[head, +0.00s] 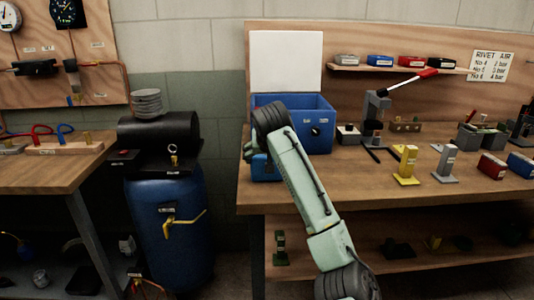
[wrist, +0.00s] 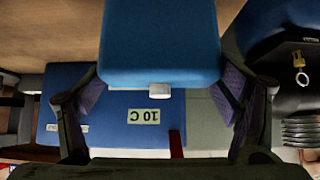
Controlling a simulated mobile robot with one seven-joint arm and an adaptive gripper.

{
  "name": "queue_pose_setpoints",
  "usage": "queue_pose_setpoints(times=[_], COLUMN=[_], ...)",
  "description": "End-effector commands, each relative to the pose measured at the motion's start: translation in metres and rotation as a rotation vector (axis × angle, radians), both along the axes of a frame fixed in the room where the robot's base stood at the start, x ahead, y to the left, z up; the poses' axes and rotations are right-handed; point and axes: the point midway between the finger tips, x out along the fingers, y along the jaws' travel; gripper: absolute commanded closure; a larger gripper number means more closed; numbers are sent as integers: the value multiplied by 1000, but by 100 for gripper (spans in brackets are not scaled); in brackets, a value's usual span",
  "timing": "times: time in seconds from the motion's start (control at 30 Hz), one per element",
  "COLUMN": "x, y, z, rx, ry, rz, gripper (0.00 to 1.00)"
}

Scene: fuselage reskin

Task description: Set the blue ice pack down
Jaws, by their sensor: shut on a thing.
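The blue ice pack (wrist: 160,45), a flat blue block with a small white cap, fills the top middle of the wrist view. My gripper (wrist: 160,82) has one finger at each side of it and is shut on it. In the head view a blue block that looks like the ice pack (head: 265,168) shows at the bench's front left corner, before the blue cooler box (head: 318,122). My arm hides part of it and the gripper there. I cannot tell whether the pack touches the bench. The cooler's label (wrist: 146,116) shows upside down in the wrist view.
The cooler's white lid (head: 286,62) stands open. A blue tank with a black cylinder (head: 158,132) stands left of the bench (head: 330,192). A lever press (head: 375,108), a yellow stand (head: 406,165) and a grey stand (head: 446,164) are to the right. Some bench front is clear.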

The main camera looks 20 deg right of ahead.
Motion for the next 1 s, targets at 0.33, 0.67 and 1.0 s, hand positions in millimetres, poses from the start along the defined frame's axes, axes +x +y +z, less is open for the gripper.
queue_pose_setpoints(times=[0.33, 0.67, 1.0], x=[0, 0, -5], y=[0, 0, 2], z=[-3, -3, 5], rx=[0, -1, 0], ry=[0, 0, -1], rz=[1, 1, 0], gripper=[14, 0, 0])
